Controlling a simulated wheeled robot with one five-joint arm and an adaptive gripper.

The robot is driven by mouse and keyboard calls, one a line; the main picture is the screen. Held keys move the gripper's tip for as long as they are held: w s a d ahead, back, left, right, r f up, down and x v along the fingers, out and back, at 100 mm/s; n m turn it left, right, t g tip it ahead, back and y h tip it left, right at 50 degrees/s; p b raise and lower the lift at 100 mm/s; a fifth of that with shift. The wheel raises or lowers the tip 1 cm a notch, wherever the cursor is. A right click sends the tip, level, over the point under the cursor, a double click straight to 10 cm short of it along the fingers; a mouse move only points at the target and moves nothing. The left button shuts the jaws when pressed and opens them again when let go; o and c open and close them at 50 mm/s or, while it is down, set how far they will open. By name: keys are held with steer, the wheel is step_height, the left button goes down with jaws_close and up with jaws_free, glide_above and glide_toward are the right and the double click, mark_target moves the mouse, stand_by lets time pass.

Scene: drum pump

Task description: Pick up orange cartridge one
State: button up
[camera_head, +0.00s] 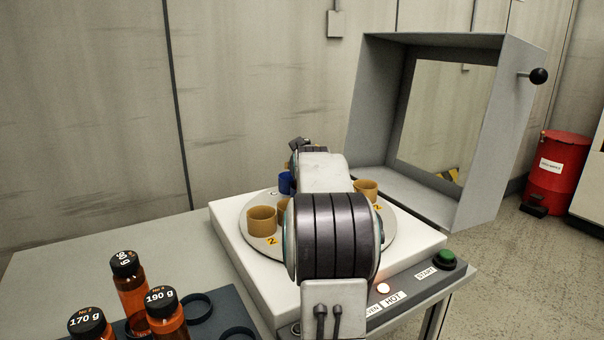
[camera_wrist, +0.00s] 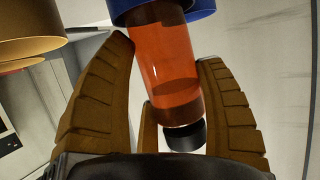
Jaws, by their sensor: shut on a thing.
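An orange cartridge (camera_wrist: 167,62) with a black cap (camera_wrist: 185,137) is between the fingers of my gripper (camera_wrist: 167,50) in the wrist view. My gripper is shut on it. No number on this cartridge can be read. The end away from the cap meets a blue cup (camera_wrist: 200,13); I cannot tell how deep it sits inside. In the head view the blue cup (camera_head: 285,183) is on a round turntable (camera_head: 250,242). My arm hides the cartridge and most of my gripper there.
Ochre cups (camera_head: 262,220) stand around the turntable on a white oven base (camera_head: 232,250). The grey oven hood (camera_head: 490,130) is open at the right. Orange bottles (camera_head: 132,298) with black weight-marked caps stand front left beside empty black rings (camera_head: 195,305). A green START button (camera_head: 444,259) is front right.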

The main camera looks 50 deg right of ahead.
steer(key=shift+r, duration=0.1)
step_height(320, 180, up, 28)
steer(key=p, duration=1.6)
steer(key=shift+f+p, duration=0.2)
steer(key=shift+p, duration=0.15)
